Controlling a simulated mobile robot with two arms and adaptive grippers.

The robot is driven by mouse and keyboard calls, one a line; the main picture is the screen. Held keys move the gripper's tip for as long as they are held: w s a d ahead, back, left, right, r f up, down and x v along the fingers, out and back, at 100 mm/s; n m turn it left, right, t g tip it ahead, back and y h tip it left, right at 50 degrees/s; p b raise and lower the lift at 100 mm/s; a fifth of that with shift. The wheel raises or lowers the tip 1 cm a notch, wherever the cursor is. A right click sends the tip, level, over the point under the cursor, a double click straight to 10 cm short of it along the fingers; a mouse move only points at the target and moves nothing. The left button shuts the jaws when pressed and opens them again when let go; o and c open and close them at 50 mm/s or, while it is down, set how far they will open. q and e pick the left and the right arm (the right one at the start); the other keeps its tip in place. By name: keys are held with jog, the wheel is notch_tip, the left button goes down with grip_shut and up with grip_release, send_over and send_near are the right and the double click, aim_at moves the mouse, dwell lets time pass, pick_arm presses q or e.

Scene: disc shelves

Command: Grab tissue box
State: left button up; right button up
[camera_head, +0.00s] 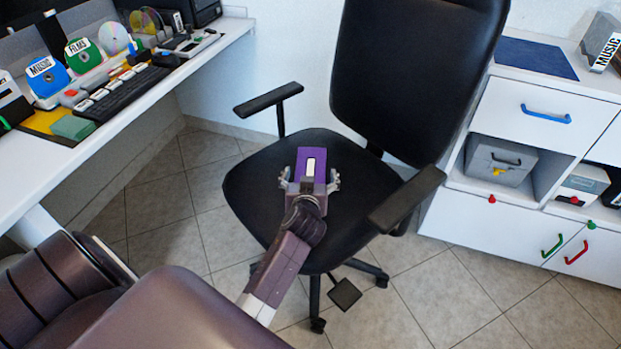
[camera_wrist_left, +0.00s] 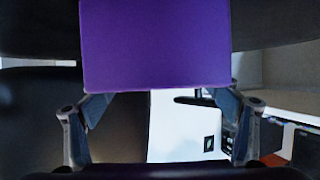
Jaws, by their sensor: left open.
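The tissue box (camera_head: 311,160) is purple with a white strip on top. In the head view it appears over the black seat of the office chair (camera_head: 245,195). My left gripper (camera_head: 309,181) is open, with one finger on each side of the box's near end. In the left wrist view the purple box (camera_wrist_left: 155,45) fills the upper middle. The fingers of the left gripper (camera_wrist_left: 158,118) spread below its left and right edges. I cannot tell whether they touch it. My right gripper is not in view.
The chair's armrests (camera_head: 268,99) and (camera_head: 405,198) flank the seat, and its backrest (camera_head: 415,70) rises behind. A white desk (camera_head: 150,95) with a keyboard and disc holders stands left. A white cabinet (camera_head: 500,215) with drawers and shelves stands right.

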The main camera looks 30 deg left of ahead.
aim_at(311, 161)
pick_arm(q)
jog(key=shift+x, duration=1.2)
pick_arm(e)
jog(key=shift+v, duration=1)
pick_arm(q)
jog(key=shift+c, duration=0.4)
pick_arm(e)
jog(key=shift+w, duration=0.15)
pick_arm(q)
jog(key=c, duration=1.3)
